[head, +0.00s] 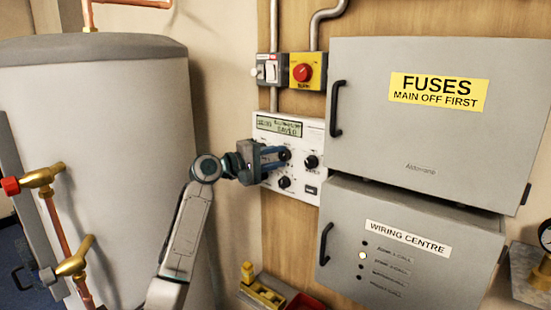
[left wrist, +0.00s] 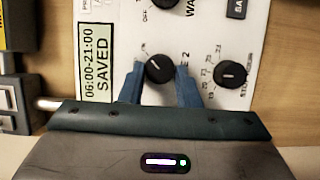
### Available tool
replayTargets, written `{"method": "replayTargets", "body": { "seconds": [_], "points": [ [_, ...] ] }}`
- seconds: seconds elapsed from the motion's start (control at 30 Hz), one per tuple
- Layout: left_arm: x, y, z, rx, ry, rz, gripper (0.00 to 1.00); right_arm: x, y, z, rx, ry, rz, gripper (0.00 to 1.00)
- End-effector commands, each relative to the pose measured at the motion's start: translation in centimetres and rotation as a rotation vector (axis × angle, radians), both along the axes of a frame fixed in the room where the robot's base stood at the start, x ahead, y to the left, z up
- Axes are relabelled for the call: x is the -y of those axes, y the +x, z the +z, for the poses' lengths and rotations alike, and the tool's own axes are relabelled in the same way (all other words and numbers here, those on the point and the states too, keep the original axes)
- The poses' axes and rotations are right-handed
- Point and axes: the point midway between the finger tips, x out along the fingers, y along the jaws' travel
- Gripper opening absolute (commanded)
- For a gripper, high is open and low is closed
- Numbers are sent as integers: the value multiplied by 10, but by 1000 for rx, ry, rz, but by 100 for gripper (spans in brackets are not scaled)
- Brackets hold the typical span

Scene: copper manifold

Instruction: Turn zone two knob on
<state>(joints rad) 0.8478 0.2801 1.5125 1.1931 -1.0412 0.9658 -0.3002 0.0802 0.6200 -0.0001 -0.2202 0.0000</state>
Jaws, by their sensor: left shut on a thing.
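The white controller panel (head: 309,186) is on the wooden board and has several black knobs. Its zone two knob (left wrist: 158,69) is round and black, with part of a label ending in "E 2" beside it in the left wrist view. My left gripper (head: 280,157) reaches the panel from the left. In the left wrist view its blue fingers (left wrist: 160,86) are on either side of this knob, shut on it. The panel's display (left wrist: 95,65) reads "06:00-21:00 SAVED". My right gripper is not in view.
Another knob (left wrist: 231,74) is close beside the fingers. A red emergency-type button (head: 302,72) and a switch (head: 270,70) are above the panel. The fuses box (head: 430,140) and wiring centre box (head: 400,270) project at right. A grey tank (head: 100,130) stands at left.

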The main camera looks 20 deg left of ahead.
Motion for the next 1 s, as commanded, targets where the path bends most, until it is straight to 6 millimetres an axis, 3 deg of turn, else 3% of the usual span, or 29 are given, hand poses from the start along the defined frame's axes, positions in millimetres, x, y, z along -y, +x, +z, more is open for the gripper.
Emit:
{"method": "replayTargets", "body": {
  "seconds": [0.43, 0.47, 0.57, 0.87, 1.0],
  "points": [
    [0, 0, 0, 2, 9, 0, 7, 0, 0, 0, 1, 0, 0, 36],
    [0, 0, 0, 2, 9, 0, 33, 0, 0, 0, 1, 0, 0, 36],
    [0, 0, 0, 3, 7, 0, 52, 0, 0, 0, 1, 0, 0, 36],
    [-1, -1, 0, 3, 8, 0, 52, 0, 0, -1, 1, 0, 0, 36],
    [-11, -10, -3, 4, 9, 2, 52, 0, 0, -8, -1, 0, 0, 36]
  ]
}}
